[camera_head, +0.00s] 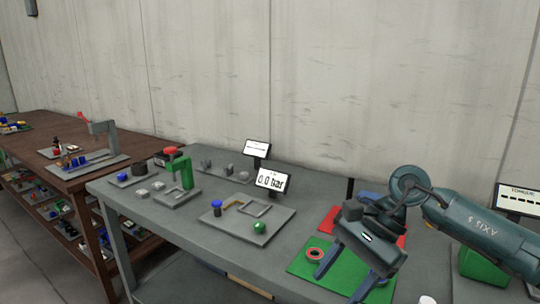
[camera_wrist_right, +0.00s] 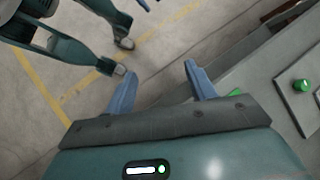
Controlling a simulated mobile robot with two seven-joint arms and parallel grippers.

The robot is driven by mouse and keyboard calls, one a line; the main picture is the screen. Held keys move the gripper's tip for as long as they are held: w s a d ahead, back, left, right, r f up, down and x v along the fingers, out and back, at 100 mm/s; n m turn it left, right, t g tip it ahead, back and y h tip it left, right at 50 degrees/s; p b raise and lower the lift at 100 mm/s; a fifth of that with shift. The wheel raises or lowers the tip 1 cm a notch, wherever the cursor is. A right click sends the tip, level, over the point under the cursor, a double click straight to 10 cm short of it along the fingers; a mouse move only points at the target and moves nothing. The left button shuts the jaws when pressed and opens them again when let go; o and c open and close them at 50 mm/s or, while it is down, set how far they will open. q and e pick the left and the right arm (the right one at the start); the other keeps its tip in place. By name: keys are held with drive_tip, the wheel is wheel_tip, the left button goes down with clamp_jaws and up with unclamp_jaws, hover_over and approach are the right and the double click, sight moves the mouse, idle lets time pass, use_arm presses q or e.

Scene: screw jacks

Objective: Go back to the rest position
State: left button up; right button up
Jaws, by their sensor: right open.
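My right gripper (camera_head: 342,277) comes in from the right in the head view. It hangs over the green mat (camera_head: 303,259) at the right part of the grey table, with its two blue fingers apart and nothing between them. In the right wrist view the open fingers of my right gripper (camera_wrist_right: 158,72) point out over the bare floor beside the table. My left gripper cannot be made out in either view.
The grey table (camera_head: 140,205) holds a green clamp-like post (camera_head: 187,175), a plate with a green knob (camera_head: 259,227), a "0.0 bar" display (camera_head: 271,180) and a red mat (camera_head: 328,221). A brown bench (camera_head: 50,160) stands left. The wall is behind; floor is open in front.

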drive_tip(key=s+a+r+m+t+y, duration=0.15)
drive_tip(key=s+a+m+y, duration=0.35)
drive_tip(key=a+m+y, duration=0.9)
drive_tip(key=w+d+f+m+t+h+p, duration=0.1)
drive_tip(key=d+f+m+t+h, duration=0.4)
drive_tip(key=m, duration=0.6)
drive_tip(key=w+d+f+m+t+h, duration=0.1)
drive_tip(key=d+f+m+t+h, duration=0.2)
drive_tip(key=m+t, duration=0.6)
drive_tip(key=d+f+m+t+h+p, duration=0.15)
drive_tip(key=f+m+t+h, duration=0.3)
drive_tip(key=m, duration=0.85)
drive_tip(key=s+d+f+m+g+h, duration=0.2)
drive_tip(key=s+f+m, duration=0.3)
drive_tip(key=f, duration=0.3)
drive_tip(key=s+d+f+m+g+h, duration=0.3)
drive_tip(key=s+d+f+m+g, duration=0.2)
drive_tip(key=f, duration=0.3)
drive_tip(key=shift+s+m+b, duration=0.3)
drive_tip(key=shift+s+m, duration=0.4)
drive_tip(key=shift+s, duration=0.15)
